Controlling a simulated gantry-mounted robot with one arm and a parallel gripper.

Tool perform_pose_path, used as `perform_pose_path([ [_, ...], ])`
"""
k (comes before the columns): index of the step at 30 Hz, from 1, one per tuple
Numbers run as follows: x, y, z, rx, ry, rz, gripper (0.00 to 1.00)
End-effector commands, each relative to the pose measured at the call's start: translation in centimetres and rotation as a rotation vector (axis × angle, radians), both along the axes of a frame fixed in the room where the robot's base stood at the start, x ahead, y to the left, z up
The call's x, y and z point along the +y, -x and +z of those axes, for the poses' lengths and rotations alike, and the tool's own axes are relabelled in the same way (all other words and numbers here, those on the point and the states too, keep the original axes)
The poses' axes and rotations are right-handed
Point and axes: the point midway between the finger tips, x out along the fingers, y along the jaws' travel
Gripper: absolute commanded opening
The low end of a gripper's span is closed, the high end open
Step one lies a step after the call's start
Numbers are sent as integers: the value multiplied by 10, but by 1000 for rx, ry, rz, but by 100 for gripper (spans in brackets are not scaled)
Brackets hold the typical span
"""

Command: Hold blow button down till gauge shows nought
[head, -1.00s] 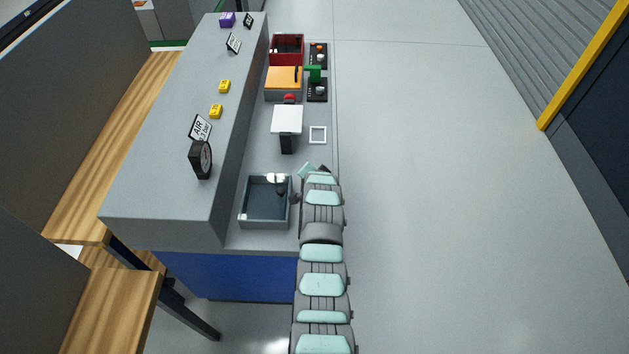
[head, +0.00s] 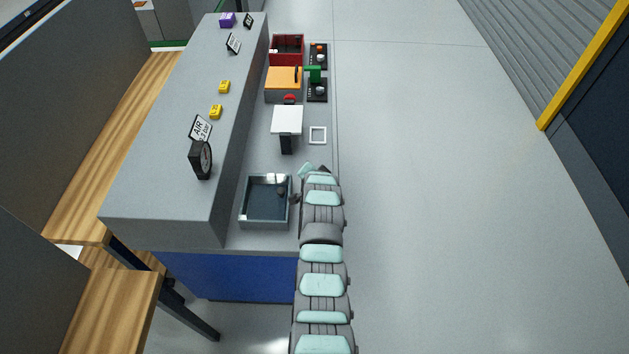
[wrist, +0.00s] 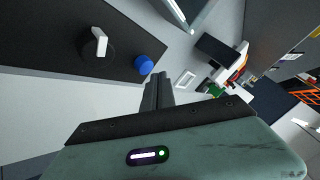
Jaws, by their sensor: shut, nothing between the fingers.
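A blue round button (wrist: 143,65), which looks like the blow button, sits on a dark panel (wrist: 48,40) in the wrist view. In the head view my arm hides it. My gripper (wrist: 160,77) is shut and empty, its fingertips just right of and below the button in the picture. I cannot tell whether they touch it. In the head view the gripper's end is mostly hidden by my arm. The gauge (head: 202,160) is a black round dial on the grey ledge, below an AIR sign (head: 201,129). Its needle is too small to read.
A white lever (wrist: 99,42) stands beside the button. A grey tank (head: 242,215) with a dark inside lies left of my arm. Beyond are a white plate (head: 287,120) on a dark stand, a white square frame (head: 317,135), and orange and red boxes. The right-hand floor is clear.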

Motion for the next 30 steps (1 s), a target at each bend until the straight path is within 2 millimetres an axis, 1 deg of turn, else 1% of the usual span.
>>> perform_pose_path([
  [16, 0, 0, 0, 0, 0, 0, 0],
  [24, 0, 0, -9, 1, 0, 0, 0],
  [30, 0, 0, -9, 0, 0, 0, 0],
])
